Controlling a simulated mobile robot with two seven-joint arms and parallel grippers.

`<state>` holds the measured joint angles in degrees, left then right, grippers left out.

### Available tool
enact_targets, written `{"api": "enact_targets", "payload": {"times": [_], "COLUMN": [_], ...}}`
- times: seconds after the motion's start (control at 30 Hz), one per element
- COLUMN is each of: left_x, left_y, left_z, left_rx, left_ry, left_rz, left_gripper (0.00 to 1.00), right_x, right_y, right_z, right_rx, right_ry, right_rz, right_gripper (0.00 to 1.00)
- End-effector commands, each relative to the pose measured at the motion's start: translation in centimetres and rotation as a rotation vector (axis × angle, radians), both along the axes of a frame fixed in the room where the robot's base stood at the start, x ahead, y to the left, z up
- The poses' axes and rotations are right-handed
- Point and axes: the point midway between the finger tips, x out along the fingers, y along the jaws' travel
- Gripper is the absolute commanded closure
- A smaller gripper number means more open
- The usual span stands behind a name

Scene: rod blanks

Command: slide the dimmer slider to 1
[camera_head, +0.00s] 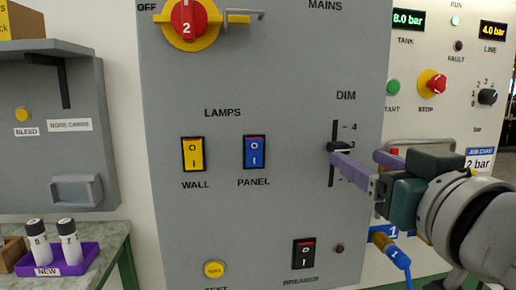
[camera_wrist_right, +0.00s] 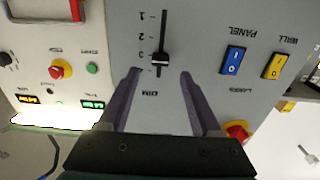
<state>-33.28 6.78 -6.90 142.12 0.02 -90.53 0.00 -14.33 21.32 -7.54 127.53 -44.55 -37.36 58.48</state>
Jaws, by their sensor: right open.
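The dimmer slider is a dark knob (camera_head: 338,147) in a vertical slot under the word DIM on the grey panel (camera_head: 290,75). It stands at about the 3 mark, below the 4. The knob also shows in the right wrist view (camera_wrist_right: 160,58), where the panel appears upside down with marks 1 to 4. My right gripper (camera_head: 357,155) is open, with purple fingers pointing at the panel close to the knob. In the wrist view its fingertips (camera_wrist_right: 160,73) are spread either side of the knob's line, with nothing held. The lower marks are partly hidden by the gripper in the head view. My left gripper is not in view.
Yellow (camera_head: 193,154) and blue (camera_head: 254,152) lamp switches sit left of the slider. A red rotary switch (camera_head: 186,20) is above, and a breaker switch (camera_head: 304,254) below. A white panel with a red stop button (camera_head: 436,85) stands behind on the right.

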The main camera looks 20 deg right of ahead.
Motion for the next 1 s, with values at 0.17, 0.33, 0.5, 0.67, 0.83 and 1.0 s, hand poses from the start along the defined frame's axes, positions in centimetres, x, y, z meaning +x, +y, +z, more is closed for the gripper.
{"api": "enact_targets", "payload": {"times": [0.17,0.33,0.5,0.67,0.83,1.0], "left_x": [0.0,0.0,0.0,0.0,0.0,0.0], "left_y": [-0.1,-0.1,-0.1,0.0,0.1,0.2], "left_z": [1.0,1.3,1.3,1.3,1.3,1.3], "left_rx": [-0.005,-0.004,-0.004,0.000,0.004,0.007], "left_ry": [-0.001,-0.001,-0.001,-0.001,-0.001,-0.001], "left_rz": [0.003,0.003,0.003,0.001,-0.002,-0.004], "left_gripper": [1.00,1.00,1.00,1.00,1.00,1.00], "right_x": [3.3,5.2,5.9,5.9,5.9,5.9], "right_y": [-0.8,-1.3,-1.4,-1.4,-1.4,-1.4], "right_z": [0.3,0.1,0.0,-0.1,-0.1,-0.1], "right_rx": [-0.002,-0.001,0.000,0.000,0.001,0.001], "right_ry": [-0.001,0.002,0.002,0.002,0.003,0.003], "right_rz": [-0.002,-0.001,-0.001,-0.001,-0.001,-0.001], "right_gripper": [0.35,0.35,0.35,0.35,0.47,0.67]}}
